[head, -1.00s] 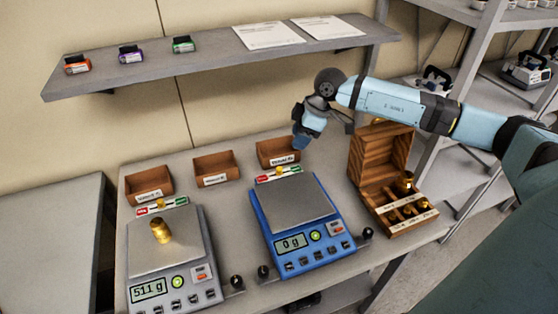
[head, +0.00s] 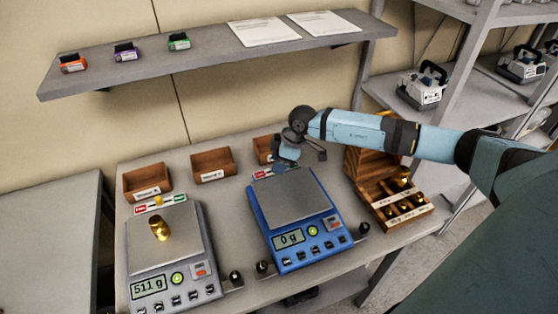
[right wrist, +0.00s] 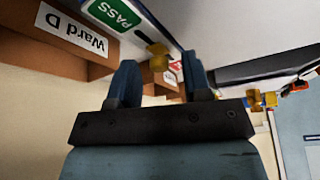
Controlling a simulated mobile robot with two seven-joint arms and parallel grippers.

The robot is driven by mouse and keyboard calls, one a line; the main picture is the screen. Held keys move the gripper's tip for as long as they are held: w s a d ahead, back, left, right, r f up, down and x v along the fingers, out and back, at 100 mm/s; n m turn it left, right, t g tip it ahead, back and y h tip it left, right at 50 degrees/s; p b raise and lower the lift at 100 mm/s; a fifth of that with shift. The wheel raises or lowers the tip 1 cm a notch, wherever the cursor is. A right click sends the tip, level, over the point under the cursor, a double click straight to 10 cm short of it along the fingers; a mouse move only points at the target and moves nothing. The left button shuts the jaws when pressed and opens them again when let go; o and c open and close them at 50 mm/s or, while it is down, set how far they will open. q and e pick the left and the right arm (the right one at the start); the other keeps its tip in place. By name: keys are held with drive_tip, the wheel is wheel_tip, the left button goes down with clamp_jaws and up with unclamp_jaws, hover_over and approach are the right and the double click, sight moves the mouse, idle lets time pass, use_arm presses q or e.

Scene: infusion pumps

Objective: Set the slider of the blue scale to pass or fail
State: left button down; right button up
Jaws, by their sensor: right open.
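The blue scale (head: 256,208) stands on the table with a grey plate and a display reading 0 g. Its slider strip (head: 262,174) at the back edge is mostly hidden behind my right gripper (head: 286,163). In the right wrist view the yellow slider knob (right wrist: 158,54) sits between the green PASS label (right wrist: 115,12) and a red label (right wrist: 173,78). My right gripper also shows there (right wrist: 160,80), open, with the knob appearing in the gap between its fingers; I cannot tell whether they touch it. My left gripper is not in view.
A grey scale (head: 185,285) reading 511 g carries a brass weight (head: 160,228) at the left. Wooden bins (head: 213,166) line the table's back, one close behind the gripper. A wooden weight box (head: 403,213) stands right. A shelf (head: 200,68) hangs above.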

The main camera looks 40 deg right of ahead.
clamp_jaws()
drive_tip(key=shift+s+d+p, duration=0.2)
drive_tip(key=shift+d+p, duration=0.05)
drive_tip(key=shift+d, duration=0.7)
drive_tip(key=shift+s+d+p, duration=0.2)
drive_tip(key=shift+d, duration=0.75)
drive_tip(key=shift+c, duration=2.1)
unclamp_jaws()
drive_tip(key=o, duration=0.4)
drive_tip(key=shift+r, duration=0.1)
drive_tip(key=b+v, duration=0.1)
drive_tip(key=v, duration=1.2)
drive_tip(key=shift+r+b, duration=0.3)
drive_tip(key=shift+r, duration=0.1)
